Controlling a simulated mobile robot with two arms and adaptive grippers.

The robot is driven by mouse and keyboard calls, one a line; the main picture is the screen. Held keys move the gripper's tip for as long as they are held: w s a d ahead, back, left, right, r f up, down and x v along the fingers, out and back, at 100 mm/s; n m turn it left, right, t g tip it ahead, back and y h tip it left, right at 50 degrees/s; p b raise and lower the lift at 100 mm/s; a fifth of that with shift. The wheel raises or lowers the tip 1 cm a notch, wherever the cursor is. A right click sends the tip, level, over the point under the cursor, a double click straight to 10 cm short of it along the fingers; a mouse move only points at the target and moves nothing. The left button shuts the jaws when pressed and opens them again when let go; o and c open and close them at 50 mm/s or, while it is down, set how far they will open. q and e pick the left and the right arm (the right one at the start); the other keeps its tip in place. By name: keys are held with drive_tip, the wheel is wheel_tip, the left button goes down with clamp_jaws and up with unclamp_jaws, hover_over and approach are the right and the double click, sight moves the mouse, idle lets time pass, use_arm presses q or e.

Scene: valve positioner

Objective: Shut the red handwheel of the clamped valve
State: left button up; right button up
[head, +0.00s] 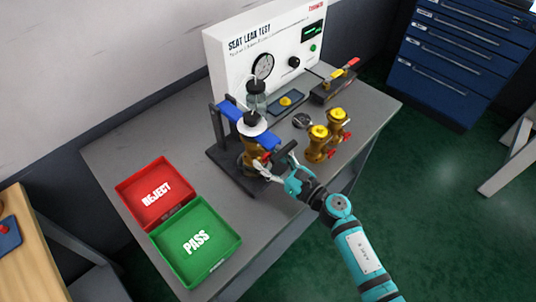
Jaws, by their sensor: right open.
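The clamped valve (252,160) is a brass body held upright in a dark fixture with blue clamp parts (231,111), on the grey bench. A small part of its red handwheel (265,156) shows on the valve's right side, next to my gripper. My right gripper (272,166) is open, with its fingers close to the handwheel and the valve's lower right side. I cannot tell whether the fingers touch the wheel. The gripper and the valve body hide part of the handwheel. My left gripper is not in view.
Two more brass valves with red handles (318,143) stand right of my gripper. A red REJECT tray (129,186) and a green PASS tray (161,253) lie at the left front. The white test panel (226,68) stands behind. The bench's left back is clear.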

drive_tip(key=shift+w+a, duration=0.25)
drive_tip(key=shift+a, duration=0.05)
drive_tip(key=shift+c, duration=0.4)
clamp_jaws()
